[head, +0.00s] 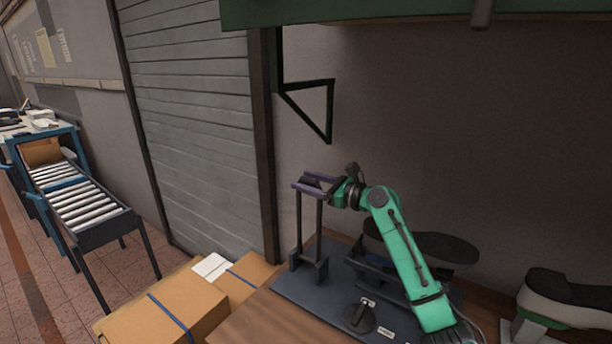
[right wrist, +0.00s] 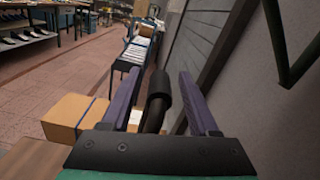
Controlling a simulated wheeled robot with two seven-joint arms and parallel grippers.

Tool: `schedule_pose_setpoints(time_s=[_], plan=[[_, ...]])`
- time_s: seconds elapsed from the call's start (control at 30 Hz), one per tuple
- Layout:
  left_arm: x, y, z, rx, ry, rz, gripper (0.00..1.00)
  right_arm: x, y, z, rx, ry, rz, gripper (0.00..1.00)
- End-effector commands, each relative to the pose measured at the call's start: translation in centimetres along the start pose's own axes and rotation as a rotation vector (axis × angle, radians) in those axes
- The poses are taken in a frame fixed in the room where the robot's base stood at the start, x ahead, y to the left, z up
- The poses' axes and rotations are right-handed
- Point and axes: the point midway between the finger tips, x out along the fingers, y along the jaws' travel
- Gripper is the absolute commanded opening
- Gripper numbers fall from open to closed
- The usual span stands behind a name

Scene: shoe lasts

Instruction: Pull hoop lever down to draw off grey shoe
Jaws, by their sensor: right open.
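The hoop lever (head: 319,232) stands upright at the left of a dark base plate (head: 315,291), with two thin posts rising from it. My right gripper (head: 309,186) is open at the top of the hoop. In the right wrist view its purple fingers (right wrist: 157,104) lie on either side of the dark hoop bar (right wrist: 157,100), with gaps visible. A shoe with a dark sole facing up (head: 440,246) sits on the fixture behind my green arm, which hides part of it. Its grey upper is not clearly visible. My left gripper is not in view.
A round dark knob (head: 359,317) sits on the base plate's front. Another sole-up shoe (head: 570,295) stands at the right. Cardboard boxes (head: 165,310) lie left of the wooden bench (head: 245,325). A green shelf (head: 400,12) with a black bracket (head: 330,110) hangs above.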

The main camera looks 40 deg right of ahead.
Motion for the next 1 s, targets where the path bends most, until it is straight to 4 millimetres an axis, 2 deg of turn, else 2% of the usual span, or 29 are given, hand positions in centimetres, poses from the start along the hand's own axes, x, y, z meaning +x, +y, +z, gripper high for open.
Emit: schedule_pose_setpoints(time_s=[0.27,0.33,0.43,0.47,1.0], plan=[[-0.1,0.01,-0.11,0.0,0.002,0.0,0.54,0.52,0.03,-0.1,-0.001,0.001,0.0,0.61],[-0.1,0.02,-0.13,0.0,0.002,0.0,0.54,0.51,0.03,-0.1,-0.001,0.001,0.0,0.41],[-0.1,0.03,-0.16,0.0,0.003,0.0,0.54,0.5,0.04,-0.09,-0.001,0.001,0.0,0.03],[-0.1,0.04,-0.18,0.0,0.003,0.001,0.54,0.5,0.04,-0.09,-0.001,0.001,0.0,0.0],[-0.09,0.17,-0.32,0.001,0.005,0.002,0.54,0.5,0.07,-0.12,0.0,0.002,0.001,0.0]])
